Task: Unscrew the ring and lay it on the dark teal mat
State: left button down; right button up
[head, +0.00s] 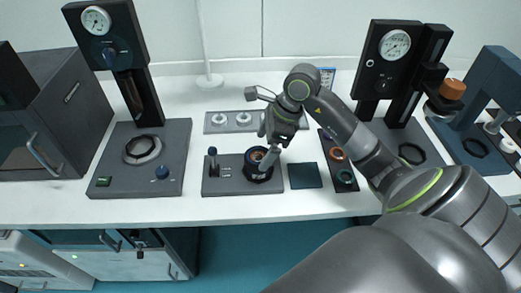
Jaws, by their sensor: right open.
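A black round mount (259,176) stands on a dark grey base plate (228,186) at the middle of the table. A brownish ring (257,156) shows in its top. My right gripper (268,157) is open and points down at the mount's right side. One pale finger is close to the ring; I cannot tell whether it touches. The arm hides part of the mount's back. The dark teal mat (305,175) lies flat and empty just right of the base plate. My left gripper is not in view.
A dark tray (336,141) with several rings lies right of the mat. A grey plate (219,127) with white knobs lies behind the mount. Tall black gauge stands (110,30) rise at left and right. The white table's front strip is clear.

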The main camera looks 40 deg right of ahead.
aim_at(259, 155)
jog(key=shift+x, duration=1.5)
jog(key=shift+c, duration=0.4)
